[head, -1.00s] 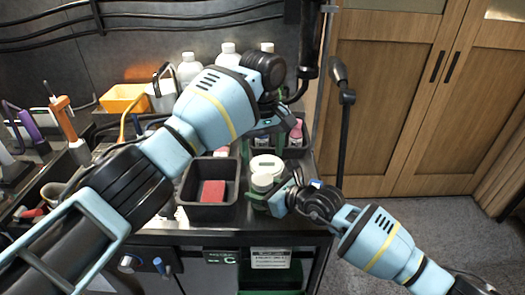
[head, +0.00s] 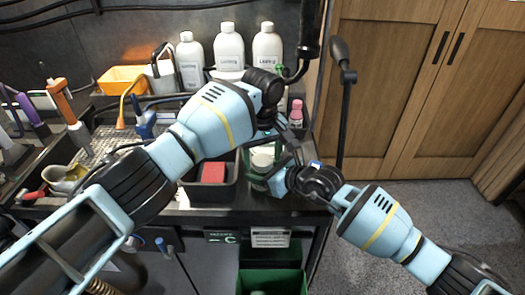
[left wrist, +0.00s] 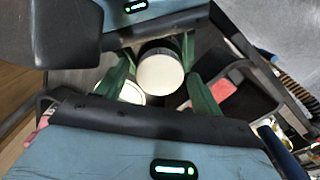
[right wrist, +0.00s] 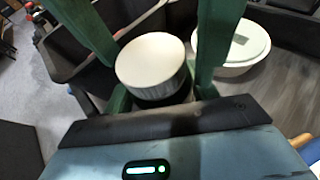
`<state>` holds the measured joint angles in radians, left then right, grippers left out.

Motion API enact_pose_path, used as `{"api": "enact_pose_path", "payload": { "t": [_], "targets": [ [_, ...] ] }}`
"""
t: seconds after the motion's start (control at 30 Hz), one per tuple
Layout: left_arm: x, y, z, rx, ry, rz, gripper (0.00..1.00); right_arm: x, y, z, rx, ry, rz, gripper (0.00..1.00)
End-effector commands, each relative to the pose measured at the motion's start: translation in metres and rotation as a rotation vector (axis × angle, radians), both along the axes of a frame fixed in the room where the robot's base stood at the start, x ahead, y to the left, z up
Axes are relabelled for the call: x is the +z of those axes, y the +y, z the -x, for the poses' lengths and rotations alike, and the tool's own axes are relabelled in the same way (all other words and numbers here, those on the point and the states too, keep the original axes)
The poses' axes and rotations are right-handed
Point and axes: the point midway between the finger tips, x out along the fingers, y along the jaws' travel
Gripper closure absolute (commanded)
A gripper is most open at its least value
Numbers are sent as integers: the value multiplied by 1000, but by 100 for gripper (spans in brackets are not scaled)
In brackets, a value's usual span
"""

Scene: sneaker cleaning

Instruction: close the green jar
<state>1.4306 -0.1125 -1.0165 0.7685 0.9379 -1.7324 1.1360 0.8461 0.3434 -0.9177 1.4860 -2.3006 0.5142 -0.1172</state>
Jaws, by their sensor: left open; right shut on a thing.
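The green jar (head: 259,172) stands at the front right of the workbench, with a round white ribbed lid (right wrist: 150,62) on top. I cannot tell how tightly the lid sits. My right gripper (head: 277,180) comes in from the right and is shut on the jar's body below the lid; its green fingers flank it in the right wrist view. My left gripper (left wrist: 158,88) is open above the jar, with the white lid between its green fingers, apparently with gaps beside it. The left wrist partly covers the jar in the head view.
A white lidded tub (right wrist: 232,45) stands close to the jar. A black tray (head: 185,193) with a red block (head: 213,172) is to the left. Several white bottles (head: 229,52) and a pink bottle (head: 296,112) stand behind. A green bin (head: 270,281) is below the bench edge.

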Motion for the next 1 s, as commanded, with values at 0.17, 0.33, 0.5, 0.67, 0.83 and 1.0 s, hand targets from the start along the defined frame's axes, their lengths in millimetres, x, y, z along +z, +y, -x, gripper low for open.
{"api": "enact_pose_path", "payload": {
  "t": [0.17,0.33,0.5,0.67,0.83,1.0],
  "targets": [
    [0,0,0,0,0,0,35,-1,0,0,0,1,1,100],
    [0,0,0,0,0,0,58,0,0,0,0,1,1,100],
    [0,0,0,0,0,0,79,-1,0,0,0,1,1,100],
    [0,0,0,-61,1,1,79,-1,0,0,0,1,1,100],
    [0,0,0,-222,0,1,79,0,0,0,0,1,1,100],
    [0,0,0,-285,0,1,79,0,0,0,0,1,1,100]
  ]
}}
